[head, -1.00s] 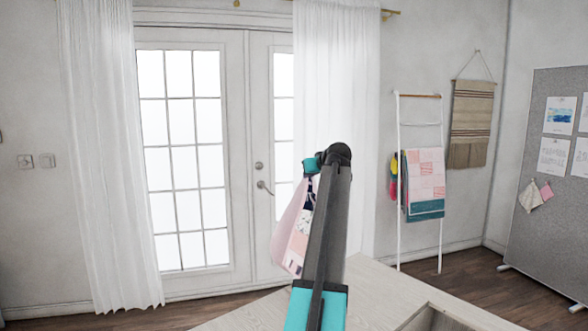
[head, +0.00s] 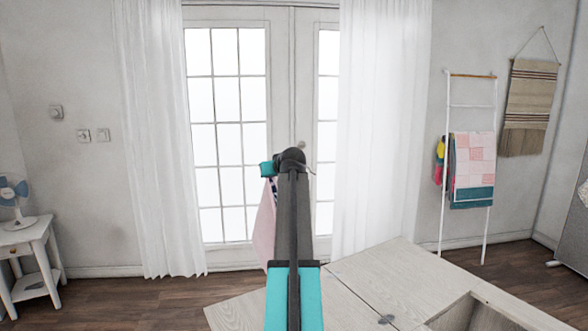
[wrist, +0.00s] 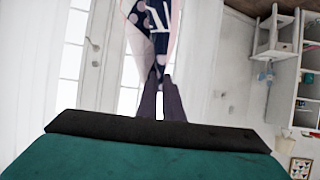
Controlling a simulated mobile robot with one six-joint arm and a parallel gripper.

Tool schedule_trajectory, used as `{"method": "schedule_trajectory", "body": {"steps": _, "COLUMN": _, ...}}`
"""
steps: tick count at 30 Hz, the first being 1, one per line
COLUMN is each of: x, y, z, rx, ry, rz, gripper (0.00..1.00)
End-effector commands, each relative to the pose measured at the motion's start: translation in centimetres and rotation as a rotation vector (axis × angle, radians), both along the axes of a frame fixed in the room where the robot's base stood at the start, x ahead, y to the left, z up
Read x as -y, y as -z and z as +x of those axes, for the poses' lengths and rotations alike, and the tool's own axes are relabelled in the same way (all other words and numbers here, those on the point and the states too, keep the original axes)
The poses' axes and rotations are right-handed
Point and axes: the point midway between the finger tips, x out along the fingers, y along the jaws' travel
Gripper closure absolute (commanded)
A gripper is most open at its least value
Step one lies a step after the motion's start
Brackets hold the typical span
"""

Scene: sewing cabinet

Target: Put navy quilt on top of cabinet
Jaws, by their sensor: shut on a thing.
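My gripper (wrist: 160,98) is shut on a cloth, the navy quilt (wrist: 152,18), which hangs from the fingers. In the wrist view it shows navy patches with white spots and pale pink edges. A light wood cabinet top (head: 385,275) lies low in the head view, below and beyond my arm, with a hinge line and a rectangular opening at right. The quilt hangs clear of it as far as I can see.
Glazed doors (head: 230,140) with white curtains (head: 382,130) stand ahead. A white ladder rack (head: 447,175) holds a pink and teal quilt (head: 473,165) at right. A white side table (head: 32,262) with a fan (head: 14,200) stands at left. Wood floor at left is clear.

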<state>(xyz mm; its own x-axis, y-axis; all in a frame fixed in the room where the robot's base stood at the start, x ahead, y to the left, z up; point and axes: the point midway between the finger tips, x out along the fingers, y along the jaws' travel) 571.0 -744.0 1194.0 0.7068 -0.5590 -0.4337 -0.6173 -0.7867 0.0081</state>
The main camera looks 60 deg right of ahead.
Motion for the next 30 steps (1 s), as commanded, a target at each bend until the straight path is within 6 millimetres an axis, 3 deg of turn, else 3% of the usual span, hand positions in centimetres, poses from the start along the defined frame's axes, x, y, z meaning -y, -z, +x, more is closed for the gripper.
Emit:
{"method": "schedule_trajectory", "body": {"steps": 3, "x": -2.9, "y": 0.9, "z": 2.8, "rx": 0.001, "ry": -0.028, "rz": 0.001, "gripper": 1.00}}
{"method": "schedule_trajectory", "body": {"steps": 15, "x": -11.9, "y": 3.5, "z": 10.4, "rx": 0.001, "ry": -0.111, "rz": -0.001, "gripper": 1.00}}
{"method": "schedule_trajectory", "body": {"steps": 30, "x": -24.3, "y": 6.5, "z": 17.8, "rx": 0.000, "ry": -0.216, "rz": 0.000, "gripper": 1.00}}
